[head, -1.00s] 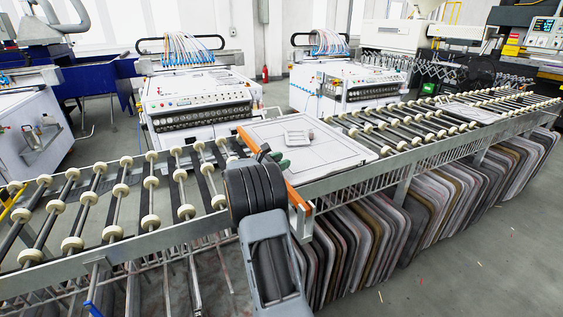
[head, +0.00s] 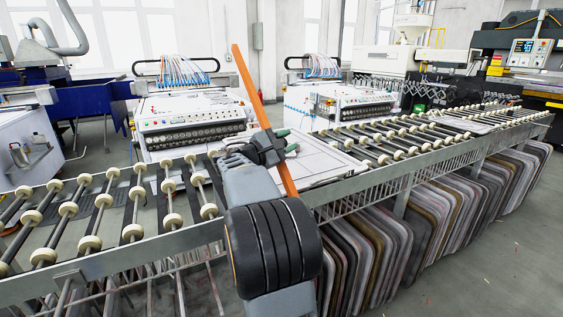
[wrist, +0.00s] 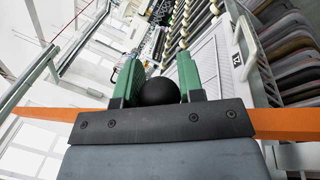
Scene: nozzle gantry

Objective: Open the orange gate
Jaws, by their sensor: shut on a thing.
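The orange gate is a long flat bar (head: 246,75) at the gap in the roller conveyor. It stands steeply tilted, its upper end high above the rollers and its lower end by the conveyor's near rail. In the wrist view the bar (wrist: 285,123) shows on both sides behind my gripper. My gripper (head: 287,141) is at the bar's lower half. Its green fingers (wrist: 158,85) are shut on a round black knob (wrist: 158,93), one finger on each side. The gate's pivot is hidden or too small to make out.
Roller conveyor (head: 88,242) runs to the left and more rollers (head: 420,132) to the right. A white panel (head: 325,160) lies behind the gate. Rounded panels (head: 400,235) stand in a rack below. White machines (head: 190,115) stand behind.

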